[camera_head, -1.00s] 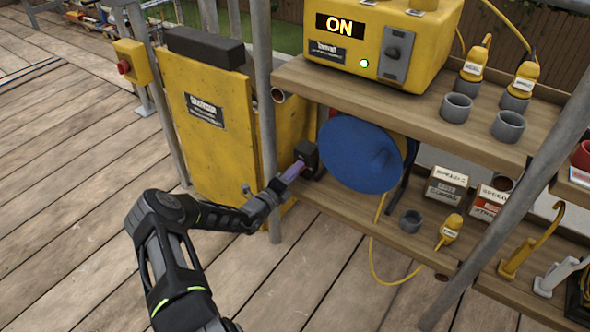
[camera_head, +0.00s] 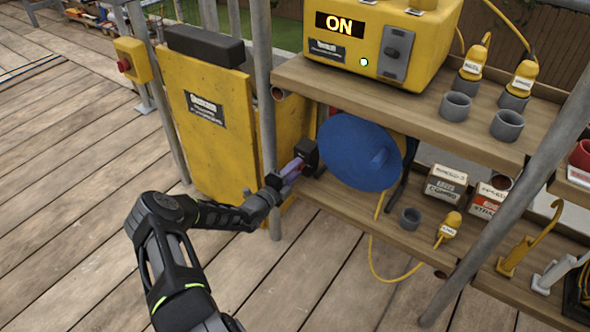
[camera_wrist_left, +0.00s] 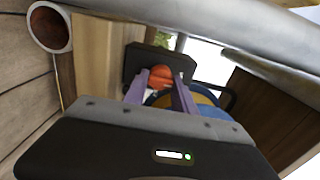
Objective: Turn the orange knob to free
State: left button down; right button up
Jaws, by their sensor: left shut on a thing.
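The orange knob (camera_wrist_left: 162,73) shows in the left wrist view, in front of a black block beside the blue reel (camera_head: 345,150). My left gripper (camera_wrist_left: 160,82) has its two purple fingers on either side of the knob and is shut on it. In the head view, my left gripper (camera_head: 296,167) reaches the black block (camera_head: 308,154) on the lower shelf, and the knob itself is hidden there. My right gripper is not in view.
A grey upright pole (camera_head: 265,120) stands close beside my left wrist. A yellow box (camera_head: 385,35) reading ON sits on the upper shelf (camera_head: 420,122). A yellow cable (camera_head: 377,255) hangs below the reel. Open deck (camera_head: 60,220) lies at left.

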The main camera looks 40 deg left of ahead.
pick_arm(q)
jog(key=c, duration=1)
grip_release()
jog(key=shift+c, duration=0.2)
jog(key=shift+s, duration=0.1)
jog(key=s+p, duration=0.2)
jog(key=s, duration=0.5)
jog(key=shift+s, duration=0.35)
